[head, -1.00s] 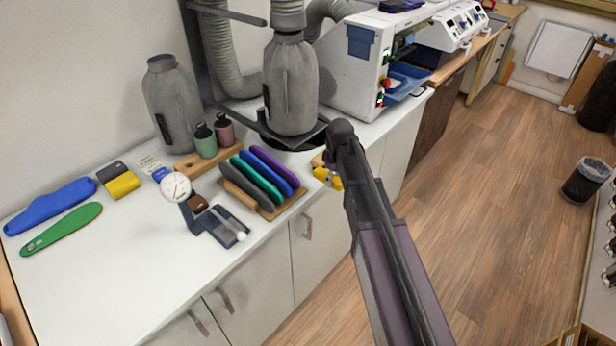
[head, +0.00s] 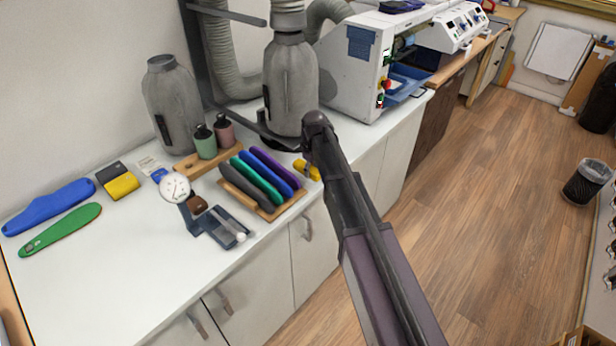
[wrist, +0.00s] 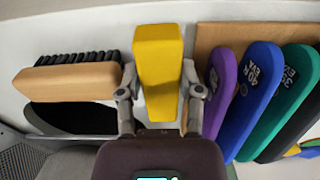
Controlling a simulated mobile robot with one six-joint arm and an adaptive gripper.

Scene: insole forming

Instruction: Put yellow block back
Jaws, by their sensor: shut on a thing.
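The yellow block (wrist: 158,60) is a plain long bar standing between the two fingers of my gripper (wrist: 160,88) in the wrist view. The fingers press on its two sides, so my gripper is shut on it. In the head view part of the yellow block (head: 312,173) shows just left of my arm, right of the rack of coloured insoles and by the bench's front edge. My arm hides the gripper there. I cannot tell whether the block touches the bench.
The purple, blue, green and grey insoles stand in a wooden rack (head: 266,213), close on the block's right in the wrist view. A wooden brush (wrist: 70,77) lies on its left. A dial gauge (head: 174,187) and a separate dark-and-yellow block (head: 122,186) are farther left. Bare white bench (head: 110,270) lies front left.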

